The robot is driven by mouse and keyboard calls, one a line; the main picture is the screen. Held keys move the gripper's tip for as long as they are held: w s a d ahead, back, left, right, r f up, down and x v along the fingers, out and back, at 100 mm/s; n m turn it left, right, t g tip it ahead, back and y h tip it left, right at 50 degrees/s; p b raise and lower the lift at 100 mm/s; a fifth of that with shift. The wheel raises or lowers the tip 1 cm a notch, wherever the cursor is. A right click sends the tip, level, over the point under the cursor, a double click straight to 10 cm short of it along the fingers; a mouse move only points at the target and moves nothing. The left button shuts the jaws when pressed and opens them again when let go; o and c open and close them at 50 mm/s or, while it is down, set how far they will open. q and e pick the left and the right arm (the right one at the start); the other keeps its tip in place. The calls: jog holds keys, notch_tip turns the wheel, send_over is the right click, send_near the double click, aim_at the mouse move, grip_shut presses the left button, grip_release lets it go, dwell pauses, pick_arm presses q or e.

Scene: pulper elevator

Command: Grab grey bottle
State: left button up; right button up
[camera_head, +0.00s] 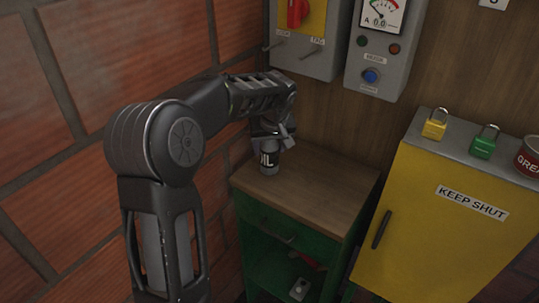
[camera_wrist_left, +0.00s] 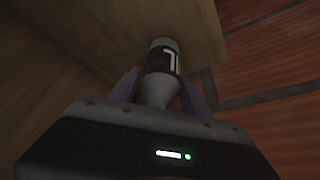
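The grey bottle (camera_head: 269,163), with a dark label and white letters, stands upright on the wooden top of the green cabinet, near its back left corner. My left gripper (camera_head: 271,138) is over it from above and hides its upper part. In the left wrist view the bottle (camera_wrist_left: 163,60) is between the two fingers of my left gripper (camera_wrist_left: 160,82), its tapered neck pointing towards the palm. The fingers are spread on either side of it, and I see no clear grip. My right gripper is not in view.
The green cabinet's wooden top (camera_head: 325,185) is otherwise clear. A brick wall is close on the left. Control boxes (camera_head: 380,45) hang on the wall behind. A yellow cabinet (camera_head: 430,225) at right carries a yellow padlock (camera_head: 434,128), a green padlock (camera_head: 484,145) and a red can (camera_head: 530,158).

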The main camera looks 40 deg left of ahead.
pick_arm(q)
grip_shut()
dwell(0.3)
notch_tip(320, 180, up, 10)
jog(key=shift+r+b, duration=0.1)
jog(key=shift+b, duration=0.2)
dwell(0.4)
dwell(0.4)
